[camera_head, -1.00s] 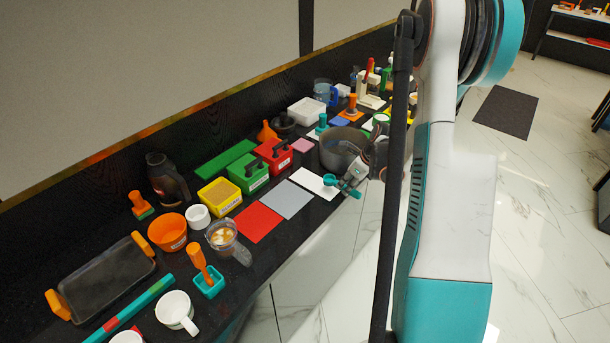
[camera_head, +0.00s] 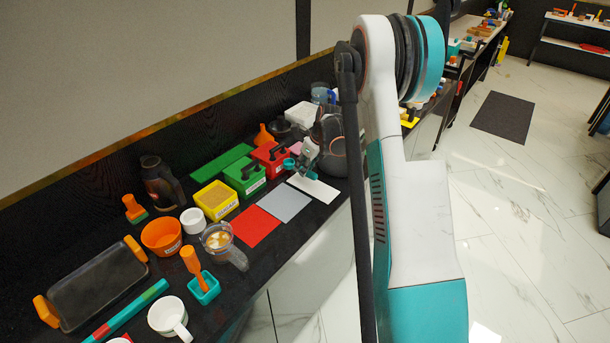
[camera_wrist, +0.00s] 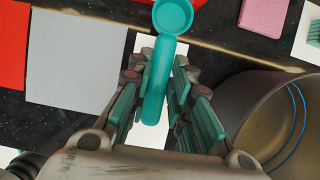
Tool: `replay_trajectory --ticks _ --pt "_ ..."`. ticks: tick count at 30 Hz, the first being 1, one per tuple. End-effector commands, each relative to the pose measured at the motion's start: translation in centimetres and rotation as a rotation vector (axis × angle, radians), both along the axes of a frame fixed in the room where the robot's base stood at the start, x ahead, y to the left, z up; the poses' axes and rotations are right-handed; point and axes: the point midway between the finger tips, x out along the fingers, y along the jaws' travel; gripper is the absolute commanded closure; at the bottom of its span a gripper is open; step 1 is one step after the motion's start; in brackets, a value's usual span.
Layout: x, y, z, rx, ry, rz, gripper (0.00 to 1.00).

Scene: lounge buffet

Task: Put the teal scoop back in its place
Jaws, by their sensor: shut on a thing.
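The teal scoop (camera_wrist: 172,16) is held by its handle between the fingers of my gripper (camera_wrist: 158,82), with its round cup beyond the fingertips at the top of the wrist view. In the head view my gripper (camera_head: 303,165) and the scoop (camera_head: 290,164) are over the back part of the white mat (camera_head: 318,188), near the red box (camera_head: 268,157). In the wrist view the white mat (camera_wrist: 146,42) lies below the scoop, partly hidden by it and the fingers. I cannot tell the exact height above the table.
A grey mat (camera_head: 284,203) and a red mat (camera_head: 254,226) lie left of the white mat. A yellow box (camera_head: 216,200) and a green box (camera_head: 244,177) stand behind them. A pink mat (camera_wrist: 263,17) and a large grey pot (camera_wrist: 245,98) are close on the right.

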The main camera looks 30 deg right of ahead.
Motion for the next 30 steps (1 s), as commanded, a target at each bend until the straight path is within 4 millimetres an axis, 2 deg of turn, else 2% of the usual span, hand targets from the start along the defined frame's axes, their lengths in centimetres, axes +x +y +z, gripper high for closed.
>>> replay_trajectory --ticks 1,5,17,18,20,30 --pt "-0.1 -0.1 -1.4 0.0 0.0 -0.001 1.0" --pt "-0.2 -0.1 -3.3 0.0 0.0 -0.001 1.0" --pt "-0.2 -0.1 -3.7 0.0 0.0 -0.001 1.0" --pt "-0.2 -0.1 -3.7 0.0 0.0 -0.001 0.74" --pt "-0.2 -0.1 -3.6 0.0 0.0 -0.001 0.61" --pt "-0.2 -0.1 -3.5 0.0 0.0 -0.001 0.61"
